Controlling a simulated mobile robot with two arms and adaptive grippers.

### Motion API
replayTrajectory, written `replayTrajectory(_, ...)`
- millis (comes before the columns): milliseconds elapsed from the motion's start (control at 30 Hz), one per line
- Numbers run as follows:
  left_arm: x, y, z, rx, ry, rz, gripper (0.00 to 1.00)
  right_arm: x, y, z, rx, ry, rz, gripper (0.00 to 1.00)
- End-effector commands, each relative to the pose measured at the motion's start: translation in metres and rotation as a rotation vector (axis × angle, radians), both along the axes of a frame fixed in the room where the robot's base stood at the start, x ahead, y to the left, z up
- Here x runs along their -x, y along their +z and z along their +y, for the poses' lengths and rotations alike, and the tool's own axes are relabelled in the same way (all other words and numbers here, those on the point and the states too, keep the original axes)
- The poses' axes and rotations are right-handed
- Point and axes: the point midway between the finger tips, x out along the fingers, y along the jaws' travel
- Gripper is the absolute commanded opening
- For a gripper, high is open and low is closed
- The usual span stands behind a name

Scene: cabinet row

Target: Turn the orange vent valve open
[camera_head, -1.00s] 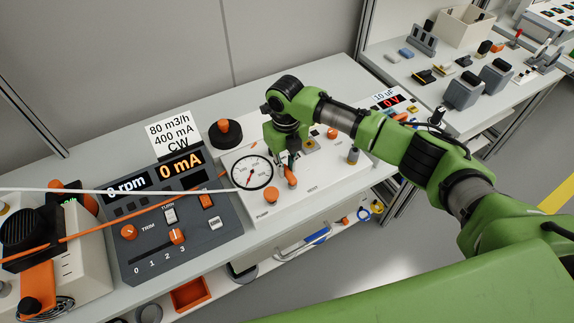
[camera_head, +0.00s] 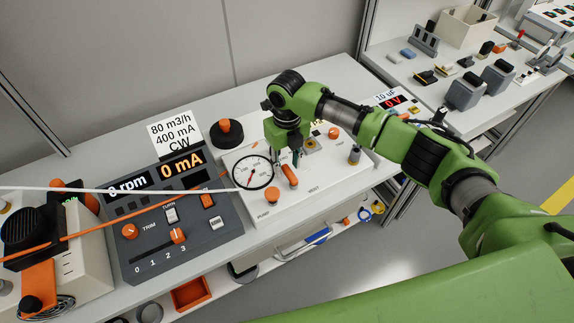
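The orange vent valve (camera_head: 289,176) is a short lever on the white panel (camera_head: 320,178), just right of the round gauge (camera_head: 252,172). It lies slanted, its near end pointing down and slightly right. My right gripper (camera_head: 289,160) is pointing down just behind and above the lever's far end. Its two dark fingertips show a gap between them with nothing held, and they look clear of the lever. My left gripper is out of view.
An orange pump button (camera_head: 272,195) sits near the lever, below the gauge. A grey control box (camera_head: 181,225) stands to the left, with a cable and white rod crossing above it. A black-based orange knob (camera_head: 226,131) is behind the gauge. Another bench (camera_head: 455,114) is at right.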

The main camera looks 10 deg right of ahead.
Motion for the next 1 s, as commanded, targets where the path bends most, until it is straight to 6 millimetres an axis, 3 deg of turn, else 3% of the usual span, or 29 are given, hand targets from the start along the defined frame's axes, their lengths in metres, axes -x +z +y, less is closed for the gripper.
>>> replayTrajectory(300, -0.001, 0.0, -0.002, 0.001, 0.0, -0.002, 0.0, -0.001, 0.067, 0.0, 0.0, 0.0, -0.004, 0.32)
replayTrajectory(500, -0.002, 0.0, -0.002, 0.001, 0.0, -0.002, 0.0, -0.001, 0.098, 0.0, -0.001, 0.001, -0.003, 0.32)
replayTrajectory(1000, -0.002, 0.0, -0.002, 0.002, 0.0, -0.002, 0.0, 0.0, 0.108, 0.0, 0.001, 0.001, 0.0, 0.32)
